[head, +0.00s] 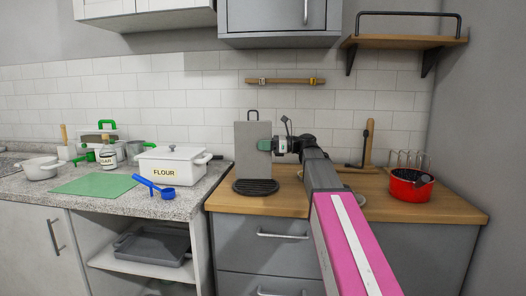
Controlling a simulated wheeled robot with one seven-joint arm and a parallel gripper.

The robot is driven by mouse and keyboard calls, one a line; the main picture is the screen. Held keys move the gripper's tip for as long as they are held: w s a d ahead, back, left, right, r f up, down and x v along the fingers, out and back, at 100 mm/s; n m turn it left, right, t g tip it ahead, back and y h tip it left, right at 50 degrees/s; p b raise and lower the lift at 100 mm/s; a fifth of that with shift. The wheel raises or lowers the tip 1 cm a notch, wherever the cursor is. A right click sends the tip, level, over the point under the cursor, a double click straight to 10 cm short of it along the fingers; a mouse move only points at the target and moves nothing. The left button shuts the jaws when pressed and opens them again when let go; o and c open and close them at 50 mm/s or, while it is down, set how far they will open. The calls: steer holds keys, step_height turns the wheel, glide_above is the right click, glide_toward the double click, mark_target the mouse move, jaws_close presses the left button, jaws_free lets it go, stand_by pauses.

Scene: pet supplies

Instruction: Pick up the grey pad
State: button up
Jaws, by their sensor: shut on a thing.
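The grey pad (248,163) is a flat, upright rectangle in the middle of the head view, with a dark loop above its top edge. My gripper (265,145) is at the pad's right edge, its green fingertip part against it. It is shut on the pad. The far finger is hidden. The pad's lower edge shows just above or behind a dark round ribbed trivet (256,188); I cannot tell whether they touch.
A red pot (410,186) stands right on the wooden counter (445,207). A wooden stand (368,145) is behind my arm. Left, a white flour box (172,167), blue scoops (168,194) and a green board (95,185) sit on the stone counter. A shelf (405,41) hangs upper right.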

steer(key=s+a+r, duration=0.7)
steer(key=a+r, duration=0.1)
steer(key=a, duration=0.1)
steer(key=shift+r, duration=0.2)
stand_by(0.3)
